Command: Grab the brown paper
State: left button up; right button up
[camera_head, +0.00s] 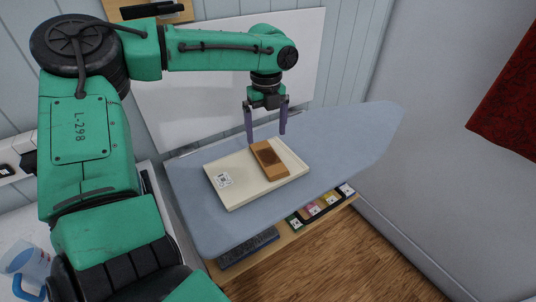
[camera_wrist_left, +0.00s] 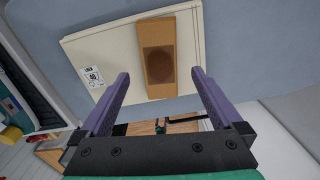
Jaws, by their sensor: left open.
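The brown paper (camera_head: 268,160) is a flat tan-brown rectangular packet with a darker round patch. It lies on a cream board (camera_head: 231,195) on the ironing board. It also shows in the left wrist view (camera_wrist_left: 158,36), at the top middle. My left gripper (camera_head: 267,138) is open and empty, fingers pointing down, above and just behind the brown paper. In the left wrist view, the two purple fingers (camera_wrist_left: 160,77) are spread apart with the near end of the paper between and beyond their tips. My right gripper is not in view.
The grey-blue ironing board (camera_head: 345,135) is clear to the right of the cream board. A white panel (camera_head: 205,100) stands behind it. A wooden shelf (camera_head: 270,248) with several small coloured items sits below. A red cloth (camera_head: 508,95) hangs at the right.

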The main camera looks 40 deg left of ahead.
aim_at(267, 154)
pick_arm(q)
notch_tip(267, 154, down, 7)
jog(key=shift+s+d+r, duration=0.1)
jog(key=shift+s+r, duration=0.05)
jog(key=shift+r, duration=0.05)
jog(key=shift+f, duration=0.15)
jog(key=c, duration=1.3)
